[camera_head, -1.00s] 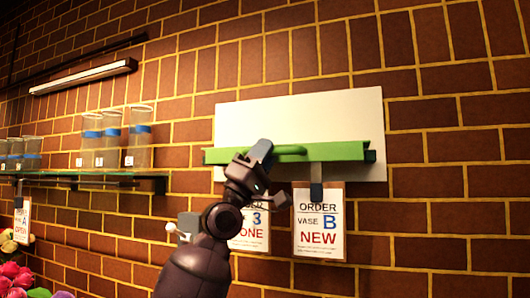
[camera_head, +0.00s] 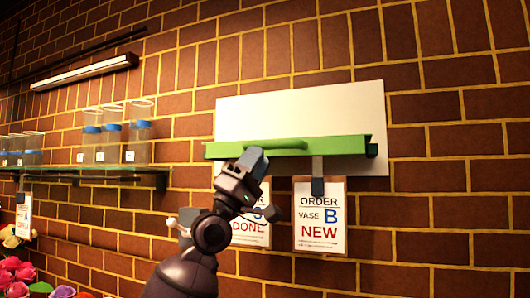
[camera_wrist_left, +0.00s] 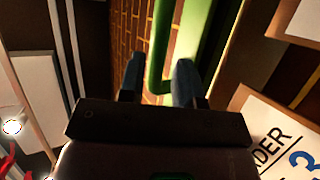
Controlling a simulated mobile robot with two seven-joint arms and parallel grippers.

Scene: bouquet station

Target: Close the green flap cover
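The green flap cover (camera_head: 345,145) sticks out from the white wall panel (camera_head: 300,112) and shows nearly edge-on in the head view. Its raised handle bar (camera_head: 275,144) runs along the near side. My left gripper (camera_head: 252,163) is just below the left end of the handle. In the left wrist view the fingers (camera_wrist_left: 158,80) are apart, with the green handle (camera_wrist_left: 160,50) showing between and beyond them. I cannot tell whether they touch it. My right gripper is not in view.
Two order cards hang below the flap, one reading NEW (camera_head: 320,220) and one reading DONE (camera_head: 250,232), partly behind my arm. A glass shelf (camera_head: 100,170) with several clear vases is at the left. Flowers (camera_head: 15,272) are at the lower left.

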